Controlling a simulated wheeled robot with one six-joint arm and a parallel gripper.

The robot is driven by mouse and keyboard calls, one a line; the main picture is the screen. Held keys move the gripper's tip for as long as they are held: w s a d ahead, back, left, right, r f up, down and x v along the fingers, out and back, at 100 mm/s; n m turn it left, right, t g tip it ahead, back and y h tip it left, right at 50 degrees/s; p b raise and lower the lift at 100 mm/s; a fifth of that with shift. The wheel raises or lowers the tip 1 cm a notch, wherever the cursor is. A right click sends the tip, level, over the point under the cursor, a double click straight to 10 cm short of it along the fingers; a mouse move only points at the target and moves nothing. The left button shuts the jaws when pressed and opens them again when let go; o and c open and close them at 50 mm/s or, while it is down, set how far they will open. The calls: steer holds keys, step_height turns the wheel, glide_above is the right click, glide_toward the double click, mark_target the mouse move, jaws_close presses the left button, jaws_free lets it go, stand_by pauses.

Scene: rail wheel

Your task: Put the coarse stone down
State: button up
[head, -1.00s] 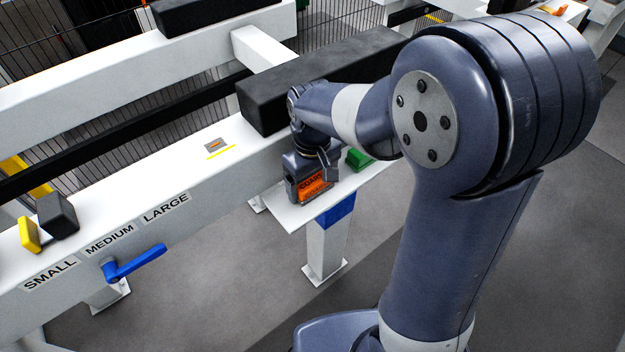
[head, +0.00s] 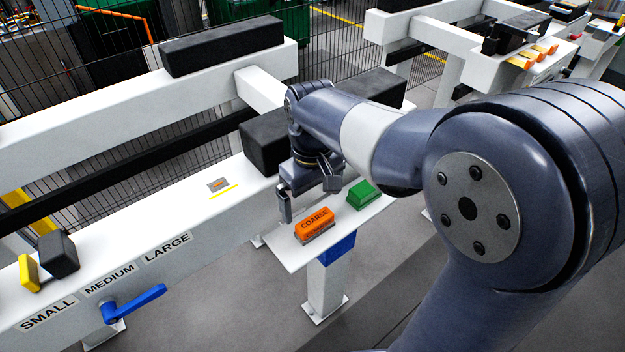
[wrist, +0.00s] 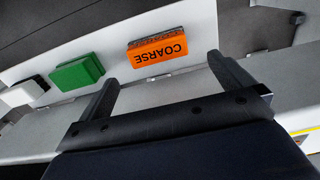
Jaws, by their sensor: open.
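The coarse stone (head: 315,224) is an orange block with the word COARSE on top and a grey layer beneath. It lies flat on a small white shelf (head: 292,257). In the wrist view the stone (wrist: 157,50) lies beyond the fingertips, apart from them. My gripper (head: 287,208) is open and empty, just left of the stone in the head view and partly hidden by my wrist. Both fingers show in the wrist view (wrist: 163,75) with nothing between them.
A green block (head: 363,194) sits right of the stone on the shelf. A white block (wrist: 22,93) is farther along. A white beam (head: 190,225) and black block (head: 264,145) stand close behind. A blue lever (head: 133,303) juts from the beam's front.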

mark_target(313, 217)
steer(key=shift+r, duration=2.2)
step_height(313, 217, down, 12)
steer(key=shift+d+f+b, duration=0.1)
steer(key=shift+f+b, duration=0.05)
steer(key=shift+b, duration=0.15)
